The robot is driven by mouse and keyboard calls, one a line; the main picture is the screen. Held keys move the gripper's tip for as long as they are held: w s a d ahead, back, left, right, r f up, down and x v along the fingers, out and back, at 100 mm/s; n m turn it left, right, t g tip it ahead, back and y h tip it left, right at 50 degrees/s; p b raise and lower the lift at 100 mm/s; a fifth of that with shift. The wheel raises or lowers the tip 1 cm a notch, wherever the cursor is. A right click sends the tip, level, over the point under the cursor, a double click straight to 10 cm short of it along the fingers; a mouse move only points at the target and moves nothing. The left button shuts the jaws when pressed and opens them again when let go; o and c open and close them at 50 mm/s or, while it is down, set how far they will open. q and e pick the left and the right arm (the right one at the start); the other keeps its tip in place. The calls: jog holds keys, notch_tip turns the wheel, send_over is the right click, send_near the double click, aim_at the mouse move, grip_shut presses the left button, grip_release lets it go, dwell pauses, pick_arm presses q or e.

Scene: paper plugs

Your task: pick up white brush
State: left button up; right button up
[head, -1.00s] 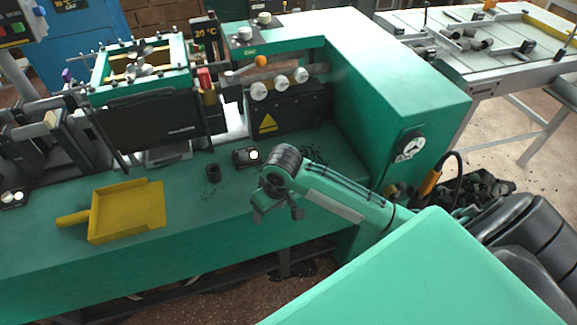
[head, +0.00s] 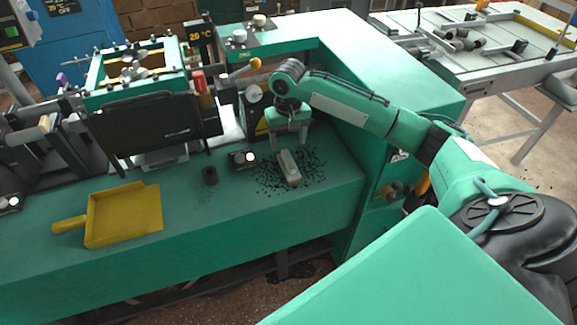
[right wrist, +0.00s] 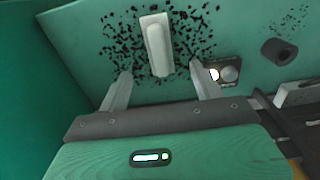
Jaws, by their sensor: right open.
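The white brush (head: 289,168) lies on the green bench among scattered black bits. It also shows in the right wrist view (right wrist: 156,45), long side running away from the gripper. My right gripper (head: 287,140) is open and empty, just behind the brush in the head view. In the right wrist view the two fingers of my right gripper (right wrist: 162,85) stand apart, one to each side of the brush's near end. I cannot tell the exact height above the bench. My left gripper is not in view.
A yellow dustpan (head: 124,215) lies on the bench at the left. A small black box with buttons (head: 243,160) and a black cylinder (head: 210,176) stand left of the brush. The green machine housing (head: 400,60) rises close on the right.

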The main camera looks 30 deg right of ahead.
aim_at(289, 158)
notch_tip(289, 158, down, 5)
jog(key=shift+r, duration=0.15)
jog(key=shift+f, duration=0.5)
notch_tip(289, 158, down, 4)
jog(key=shift+d+f+p, duration=0.1)
jog(key=shift+f+p, duration=0.15)
jog(key=shift+p, duration=0.3)
jog(key=shift+f, duration=0.25)
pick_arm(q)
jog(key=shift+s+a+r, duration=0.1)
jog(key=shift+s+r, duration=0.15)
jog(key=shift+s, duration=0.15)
pick_arm(e)
jog(key=c, duration=1.1)
